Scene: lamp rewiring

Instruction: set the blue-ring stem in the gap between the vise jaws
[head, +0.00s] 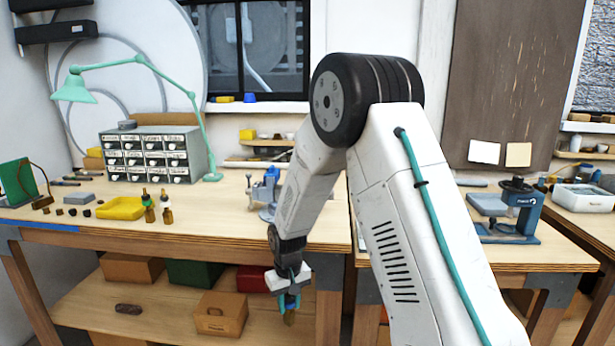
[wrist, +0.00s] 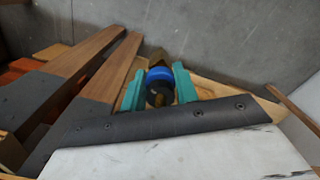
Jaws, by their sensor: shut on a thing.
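My gripper (head: 290,301) hangs in front of the bench edge, below the bench top, with its teal fingers pointing down. In the wrist view my gripper (wrist: 159,88) is shut on the blue-ring stem (wrist: 160,75), whose blue ring and dark, brassy end show between the fingers. In the head view the lower end of the blue-ring stem (head: 289,318) sticks out below the fingers. The blue and grey vise (head: 264,193) stands on the bench, left of my arm, behind and above my gripper. The gap between its jaws is too small to make out.
Two other stems (head: 166,212) stand on the bench beside a yellow tray (head: 121,208). A drawer cabinet (head: 157,154) and a green lamp (head: 75,90) are behind. A blue press-like device (head: 519,215) stands at right. Bench between stems and vise is clear.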

